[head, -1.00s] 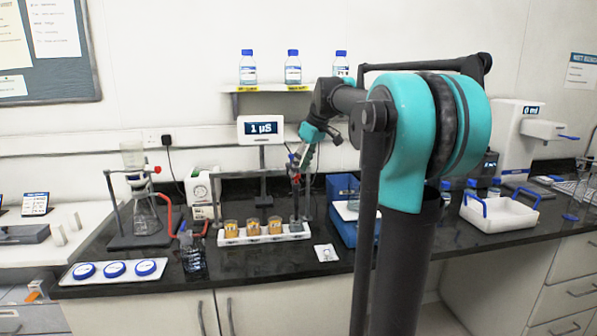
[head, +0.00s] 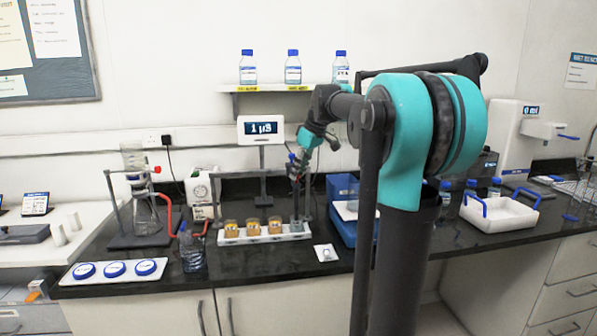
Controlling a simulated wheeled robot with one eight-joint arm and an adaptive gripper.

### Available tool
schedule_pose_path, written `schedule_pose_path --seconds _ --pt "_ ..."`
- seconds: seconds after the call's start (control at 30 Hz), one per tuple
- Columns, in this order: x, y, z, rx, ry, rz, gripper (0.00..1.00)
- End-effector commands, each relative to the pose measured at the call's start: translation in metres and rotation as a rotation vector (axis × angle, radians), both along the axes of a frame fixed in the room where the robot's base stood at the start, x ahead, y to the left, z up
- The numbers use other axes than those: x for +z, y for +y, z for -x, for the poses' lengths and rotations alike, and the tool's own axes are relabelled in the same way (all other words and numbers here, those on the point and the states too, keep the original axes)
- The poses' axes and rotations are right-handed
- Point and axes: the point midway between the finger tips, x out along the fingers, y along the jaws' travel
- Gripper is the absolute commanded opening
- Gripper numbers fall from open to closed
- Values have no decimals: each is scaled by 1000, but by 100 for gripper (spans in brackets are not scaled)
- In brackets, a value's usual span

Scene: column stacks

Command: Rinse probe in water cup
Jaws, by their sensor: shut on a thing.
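My gripper (head: 297,168) is shut on the probe (head: 296,192), a thin dark upright rod. The probe hangs down over the clear cup (head: 296,226) at the right end of a white tray (head: 263,238). Its tip appears to reach the cup's mouth or inside it; the exact depth is too small to tell. Three cups with orange-brown contents (head: 253,227) stand in the same tray to the left. The meter display (head: 261,128) behind reads "1 µS".
A wash bottle (head: 192,252) stands left of the tray. A blue bin (head: 343,215) stands close on the right, partly behind my arm. A filter flask on a stand (head: 143,212) is at the left. A small white packet (head: 326,253) lies in front.

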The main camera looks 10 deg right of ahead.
Motion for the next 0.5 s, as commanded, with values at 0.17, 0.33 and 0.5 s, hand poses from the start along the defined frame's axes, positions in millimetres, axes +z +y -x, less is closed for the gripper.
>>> schedule_pose_path --seconds 0.17,0.33,0.5 --pt "1 0 0 0 0 0 0" --pt "21 0 0 0 0 0 0" --pt "50 0 0 0 0 0 0"
